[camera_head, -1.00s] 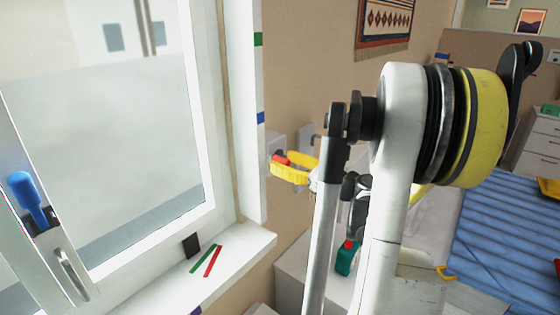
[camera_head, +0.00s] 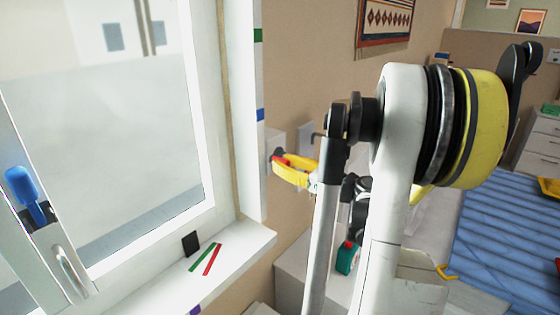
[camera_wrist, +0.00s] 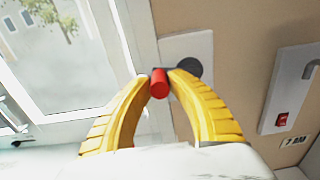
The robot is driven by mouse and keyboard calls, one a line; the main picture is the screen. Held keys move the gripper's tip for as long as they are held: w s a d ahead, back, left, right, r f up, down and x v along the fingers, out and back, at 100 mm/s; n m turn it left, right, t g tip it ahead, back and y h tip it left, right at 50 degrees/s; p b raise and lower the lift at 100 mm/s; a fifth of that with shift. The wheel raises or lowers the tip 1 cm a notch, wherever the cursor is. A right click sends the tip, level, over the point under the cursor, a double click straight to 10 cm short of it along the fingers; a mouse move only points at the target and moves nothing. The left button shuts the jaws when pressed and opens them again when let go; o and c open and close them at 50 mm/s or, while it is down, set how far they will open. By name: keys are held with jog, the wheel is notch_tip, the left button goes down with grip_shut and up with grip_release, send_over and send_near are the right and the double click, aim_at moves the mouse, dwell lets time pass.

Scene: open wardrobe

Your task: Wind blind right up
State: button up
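A small crank sits on a white wall plate (camera_wrist: 205,50) beside the window. Its dark round hub (camera_wrist: 187,69) and red knob (camera_wrist: 159,84) show in the wrist view. My gripper (camera_wrist: 161,76) has two curved yellow fingers, with their tips closed on either side of the red knob. In the head view my gripper (camera_head: 296,171) is at the wall right of the window, and the red knob (camera_head: 278,163) shows at its tips. The window pane (camera_head: 110,120) is clear in view; I cannot make out the blind itself.
A grey wall box with a red switch (camera_wrist: 282,119) is right of the crank. The window sill (camera_head: 235,250) holds a green and a red strip. Green and blue marks are on the window's side frame (camera_head: 246,160). A green bottle (camera_head: 347,257) stands below my arm.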

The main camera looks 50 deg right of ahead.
jog(key=shift+f, duration=0.5)
jog(key=shift+d+f+b, duration=0.1)
jog(key=shift+f+b, duration=0.9)
jog(key=shift+b, duration=0.05)
jog(key=shift+r, duration=0.1)
jog(key=shift+o, duration=1)
jog(key=shift+d+f+b, duration=0.5)
jog(key=shift+f+b, duration=0.15)
jog(key=shift+f, duration=0.1)
jog(key=shift+o, duration=0.3)
jog(key=shift+d, duration=0.1)
jog(key=shift+c, duration=0.2)
